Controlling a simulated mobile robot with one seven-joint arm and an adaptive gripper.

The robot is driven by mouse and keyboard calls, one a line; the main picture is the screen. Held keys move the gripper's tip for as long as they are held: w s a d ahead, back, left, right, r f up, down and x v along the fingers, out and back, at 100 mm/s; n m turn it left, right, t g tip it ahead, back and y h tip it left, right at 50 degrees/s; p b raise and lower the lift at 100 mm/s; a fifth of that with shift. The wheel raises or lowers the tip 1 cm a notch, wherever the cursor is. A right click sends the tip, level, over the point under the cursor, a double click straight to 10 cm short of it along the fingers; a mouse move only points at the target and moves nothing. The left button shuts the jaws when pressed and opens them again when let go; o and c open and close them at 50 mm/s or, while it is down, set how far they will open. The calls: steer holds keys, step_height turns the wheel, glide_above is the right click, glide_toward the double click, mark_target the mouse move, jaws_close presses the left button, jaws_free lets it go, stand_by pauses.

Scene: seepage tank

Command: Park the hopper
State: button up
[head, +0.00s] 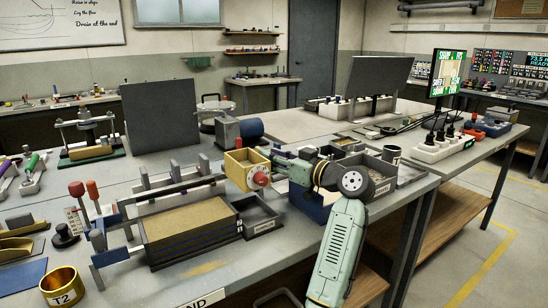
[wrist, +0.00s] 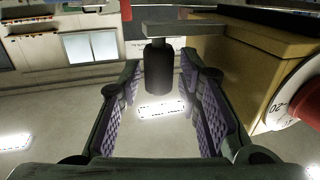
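The hopper appears to be the yellow open-topped box (head: 236,172) with a red and white dial on its front, above the back right end of the sand-filled tank (head: 193,222). In the wrist view the yellow box (wrist: 262,62) fills the right side, with part of its dial at the edge. My gripper (head: 281,160) is just right of the box in the head view. In the wrist view my gripper (wrist: 162,88) is open, with a dark cylindrical handle (wrist: 158,68) under a grey bar between and beyond the fingertips. I see no finger touching the handle.
A small dark tray (head: 256,217) sits at the tank's right end. Levers with red knobs (head: 84,190) and a brass cup marked T2 (head: 62,287) stand at left.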

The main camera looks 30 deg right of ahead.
steer(key=shift+o, duration=0.4)
steer(key=v, duration=1.2)
